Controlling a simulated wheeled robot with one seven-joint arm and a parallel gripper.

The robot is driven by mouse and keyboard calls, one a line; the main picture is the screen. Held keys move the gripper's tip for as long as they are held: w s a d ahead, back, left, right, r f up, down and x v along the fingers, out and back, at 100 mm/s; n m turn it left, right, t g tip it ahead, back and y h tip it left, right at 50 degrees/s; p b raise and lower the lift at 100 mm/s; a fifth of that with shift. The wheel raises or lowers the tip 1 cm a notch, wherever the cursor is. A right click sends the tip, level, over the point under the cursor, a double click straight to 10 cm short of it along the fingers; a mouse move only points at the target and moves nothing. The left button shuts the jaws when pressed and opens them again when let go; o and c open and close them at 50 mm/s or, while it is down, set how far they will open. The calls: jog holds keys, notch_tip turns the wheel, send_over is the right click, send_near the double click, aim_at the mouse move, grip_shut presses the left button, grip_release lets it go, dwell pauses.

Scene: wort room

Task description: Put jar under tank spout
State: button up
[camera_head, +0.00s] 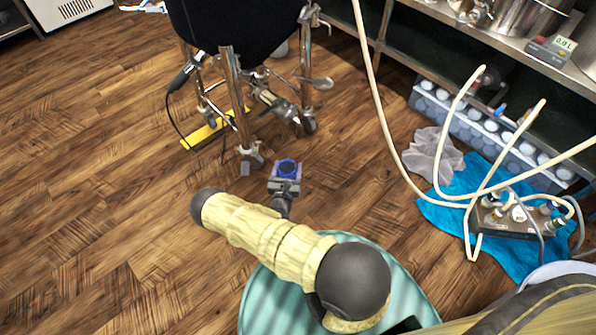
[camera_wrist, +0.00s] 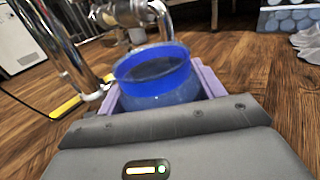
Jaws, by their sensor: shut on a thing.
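A blue-rimmed jar (camera_head: 287,168) is held in my gripper (camera_head: 285,184), which is shut on it. In the wrist view the jar (camera_wrist: 155,77) is upright between the purple finger pads (camera_wrist: 205,80) and looks empty. The dark tank (camera_head: 236,25) stands on metal legs just beyond the gripper. Its metal spout and valve (camera_head: 272,100) hang beneath it between the legs. In the wrist view the spout (camera_wrist: 130,14) shows above and behind the jar. The jar is in front of the tank's legs, apart from the spout in the head view.
A tank leg (camera_head: 237,105) stands close to the gripper's left. A yellow bar (camera_head: 215,129) lies on the floor under the tank. Hoses (camera_head: 385,120) loop at right above a blue cloth (camera_head: 450,215) and a pump box (camera_head: 505,218). The wooden floor at left is clear.

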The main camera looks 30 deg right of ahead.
jog(key=shift+m+g+h, duration=0.4)
jog(key=shift+h, duration=0.1)
jog(key=f+b, duration=0.2)
jog(key=f, duration=0.1)
jog(key=f+b, duration=0.1)
jog(key=f, duration=0.1)
jog(key=d+f+b, duration=0.1)
jog(key=f+b, duration=0.1)
jog(key=f, duration=0.1)
jog(key=shift+w+f+b, duration=0.1)
jog(key=shift+f+b, duration=0.2)
jog(key=shift+f, duration=0.05)
jog(key=shift+a+f, duration=0.1)
